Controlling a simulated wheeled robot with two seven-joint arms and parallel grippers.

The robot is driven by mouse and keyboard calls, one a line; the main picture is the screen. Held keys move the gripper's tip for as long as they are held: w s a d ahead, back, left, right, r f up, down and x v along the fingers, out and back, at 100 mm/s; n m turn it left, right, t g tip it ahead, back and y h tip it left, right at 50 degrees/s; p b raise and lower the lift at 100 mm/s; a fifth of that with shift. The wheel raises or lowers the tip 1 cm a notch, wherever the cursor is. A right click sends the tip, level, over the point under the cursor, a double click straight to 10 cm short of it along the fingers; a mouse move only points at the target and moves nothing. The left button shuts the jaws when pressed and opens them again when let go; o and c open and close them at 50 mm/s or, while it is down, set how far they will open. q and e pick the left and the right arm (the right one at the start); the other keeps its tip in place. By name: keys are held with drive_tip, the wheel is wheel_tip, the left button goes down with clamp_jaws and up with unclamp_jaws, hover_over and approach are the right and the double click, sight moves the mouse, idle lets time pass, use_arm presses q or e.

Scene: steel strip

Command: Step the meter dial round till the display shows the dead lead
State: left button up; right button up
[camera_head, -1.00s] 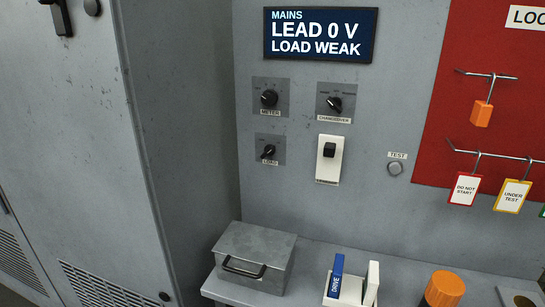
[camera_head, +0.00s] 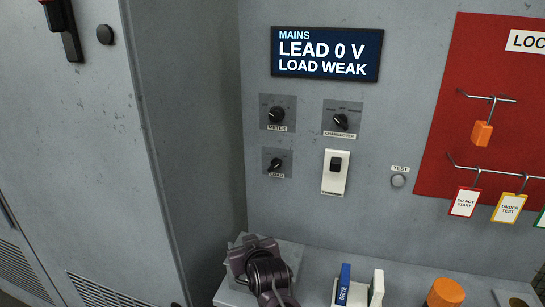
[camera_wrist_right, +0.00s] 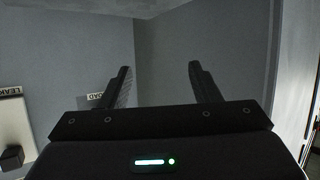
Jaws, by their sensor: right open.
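The display (camera_head: 326,54) on the grey panel reads "MAINS", "LEAD 0 V", "LOAD WEAK". The meter dial (camera_head: 277,115) is a black knob on a dark plate below the display; its exact setting is too small to read. My right arm shows at the bottom of the head view, below the dials, with its fingertips hard to make out. In the right wrist view my right gripper (camera_wrist_right: 158,85) is open and empty, facing the panel corner near the load label (camera_wrist_right: 95,98). It is apart from the meter dial. My left gripper is not in view.
The changeover dial (camera_head: 341,121), load dial (camera_head: 276,165), white switch (camera_head: 335,172) and test button (camera_head: 398,180) are nearby. A red board (camera_head: 440,150) with hanging tags is at right.

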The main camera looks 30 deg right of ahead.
drive_tip(key=w+d+r+m+t+h, duration=0.3)
drive_tip(key=w+d+r+h, duration=0.3)
drive_tip(key=r, duration=0.4)
drive_tip(key=m+g+h, duration=0.1)
drive_tip(key=m+h, duration=0.4)
drive_tip(key=h, duration=0.3)
approach(275, 119)
drive_tip(key=w, duration=0.1)
drive_tip(key=p+x, duration=0.1)
drive_tip(key=x, duration=0.1)
drive_tip(key=p+x, duration=0.1)
drive_tip(key=x, duration=0.1)
drive_tip(key=p+x, duration=0.1)
drive_tip(key=x, duration=0.2)
drive_tip(key=shift+s+d+r+p, duration=0.15)
drive_tip(key=shift+s+r+p, duration=0.05)
drive_tip(key=shift+r+p, duration=0.15)
drive_tip(key=shift+w+d+r, duration=0.1)
drive_tip(key=shift+w+d, duration=0.25)
drive_tip(key=shift+d, duration=0.1)
